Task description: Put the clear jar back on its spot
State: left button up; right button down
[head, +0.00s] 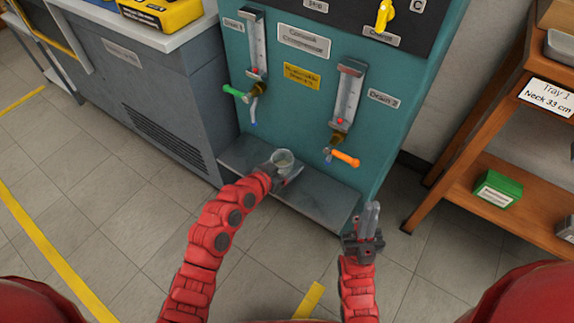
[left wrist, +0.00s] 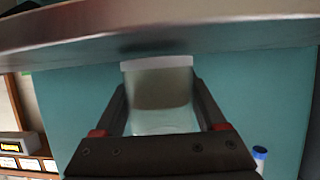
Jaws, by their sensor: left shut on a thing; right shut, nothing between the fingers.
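The clear jar (head: 283,159) is upright in my left gripper (head: 281,172), over the grey ledge (head: 318,194) at the foot of the teal test bench. In the left wrist view, which looks upside down, the jar (left wrist: 160,95) sits between the two dark fingers (left wrist: 162,112). Its pale end is close to the ledge (left wrist: 160,30); I cannot tell if they touch. No marked spot shows on the ledge. My right gripper (head: 368,222) is shut and empty, in front of the ledge's right end.
Above the ledge hang a green-handled drain valve (head: 237,91) and an orange-handled one (head: 345,158). A wooden rack (head: 470,140) with a green box (head: 497,188) stands at right. A grey cabinet (head: 155,95) stands at left. The ledge's right part is clear.

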pick_arm(q)
jog(key=shift+f+b, duration=0.4)
jog(key=shift+b, duration=0.05)
dwell(0.5)
jog(key=o, duration=1.5)
jog(key=p+v, duration=0.3)
jog(key=v, duration=1.4)
jog(key=shift+r+p, duration=0.2)
jog(key=shift+p, duration=0.1)
jog(key=shift+s+a, duration=0.1)
jog(key=shift+a, duration=0.1)
